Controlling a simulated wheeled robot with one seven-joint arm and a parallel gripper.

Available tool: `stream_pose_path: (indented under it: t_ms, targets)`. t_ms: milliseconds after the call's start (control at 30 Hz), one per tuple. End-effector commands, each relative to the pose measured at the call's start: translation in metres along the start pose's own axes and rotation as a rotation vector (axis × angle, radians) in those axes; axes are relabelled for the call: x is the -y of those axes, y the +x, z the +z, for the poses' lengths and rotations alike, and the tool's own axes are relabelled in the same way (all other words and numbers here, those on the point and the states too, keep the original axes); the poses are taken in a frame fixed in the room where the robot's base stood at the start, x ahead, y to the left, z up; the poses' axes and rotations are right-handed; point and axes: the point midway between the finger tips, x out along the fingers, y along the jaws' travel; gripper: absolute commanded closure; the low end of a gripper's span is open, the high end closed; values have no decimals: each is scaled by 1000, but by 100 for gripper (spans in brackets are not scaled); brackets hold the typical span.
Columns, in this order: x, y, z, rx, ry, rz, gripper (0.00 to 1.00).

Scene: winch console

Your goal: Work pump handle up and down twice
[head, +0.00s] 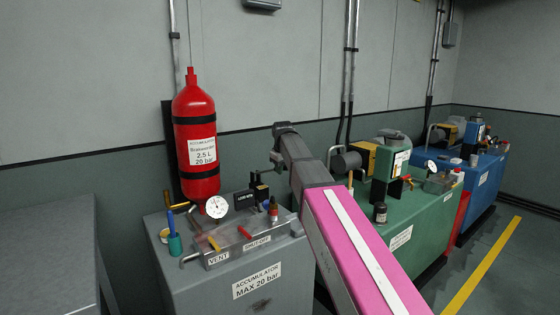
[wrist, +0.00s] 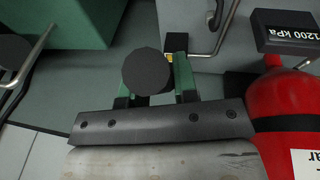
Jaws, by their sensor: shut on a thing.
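My gripper (head: 276,160) is at the far end of my arm, in front of the wall and to the right of the red accumulator bottle in the head view. In the wrist view its two green-and-black fingers (wrist: 153,82) stand on either side of a dark round knob (wrist: 147,70), seen end-on, which I take to be the grip of the pump handle. My gripper is shut on it. The rest of the handle is hidden behind the knob, and my arm covers part of the pump area in the head view.
A red accumulator bottle (head: 195,130) stands behind the grey console (head: 185,285), which carries a gauge (head: 217,206) and small valve levers. A green unit (head: 440,215) and a blue unit (head: 490,175) stand to the right. A grey bench (head: 45,245) is at left.

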Motion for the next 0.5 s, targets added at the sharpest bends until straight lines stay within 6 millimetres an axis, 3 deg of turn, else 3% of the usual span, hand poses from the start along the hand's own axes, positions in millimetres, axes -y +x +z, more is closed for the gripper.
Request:
stream_pose_path:
  t_ms: [33,100,500]
  targets:
    - [5,9,13,-35,8,2,100]
    - [8,20,20,-89,17,9,100]
    - [17,70,38,-310,53,34,100]
